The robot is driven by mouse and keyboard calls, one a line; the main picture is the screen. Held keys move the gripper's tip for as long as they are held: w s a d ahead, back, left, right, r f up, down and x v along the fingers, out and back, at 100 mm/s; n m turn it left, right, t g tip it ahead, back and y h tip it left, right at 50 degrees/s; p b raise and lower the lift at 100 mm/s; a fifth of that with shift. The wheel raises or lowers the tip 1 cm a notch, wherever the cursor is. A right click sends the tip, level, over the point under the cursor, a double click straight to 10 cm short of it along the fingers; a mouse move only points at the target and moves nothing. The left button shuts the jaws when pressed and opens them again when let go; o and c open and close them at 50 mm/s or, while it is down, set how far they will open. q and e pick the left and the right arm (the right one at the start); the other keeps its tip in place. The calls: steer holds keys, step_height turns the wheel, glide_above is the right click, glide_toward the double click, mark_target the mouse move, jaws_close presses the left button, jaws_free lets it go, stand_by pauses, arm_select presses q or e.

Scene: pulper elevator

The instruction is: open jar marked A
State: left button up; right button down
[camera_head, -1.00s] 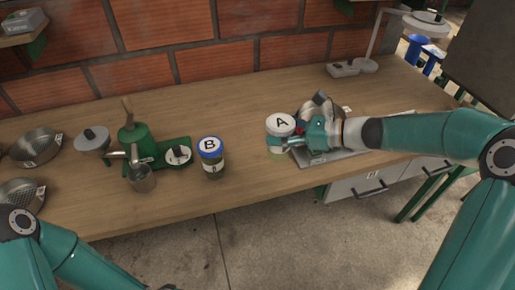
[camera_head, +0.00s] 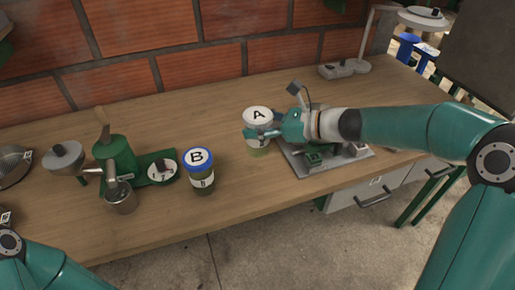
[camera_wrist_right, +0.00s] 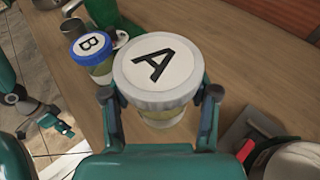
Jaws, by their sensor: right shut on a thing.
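Jar A (camera_head: 257,115) has a white lid marked with a black A and a pale glass body. My right gripper (camera_head: 259,133) is shut around its body below the lid. In the right wrist view, jar A (camera_wrist_right: 158,68) is upright between the two fingers (camera_wrist_right: 160,108), lid on. Whether its base clears the table is hard to tell. Jar B (camera_head: 198,170), with a blue-rimmed lid, stands to its left on the table. My left arm shows at the lower left of the head view; its gripper (camera_wrist_right: 47,122) shows small in the right wrist view, jaws unclear.
The wooden table (camera_head: 240,195) is clear in front of jar A. A green grinder-like device (camera_head: 115,160) with a metal cup (camera_head: 121,197) stands left of jar B. A grey tray (camera_head: 325,168) lies right of jar A, under my right arm. A brick wall stands behind.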

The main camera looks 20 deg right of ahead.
mark_target(268, 144)
steer(key=shift+f+b, duration=0.55)
steer(key=shift+f, duration=2.7)
steer(key=shift+f, duration=0.1)
steer(key=shift+c, duration=1.4)
jaws_free()
steer(key=v, duration=1.2)
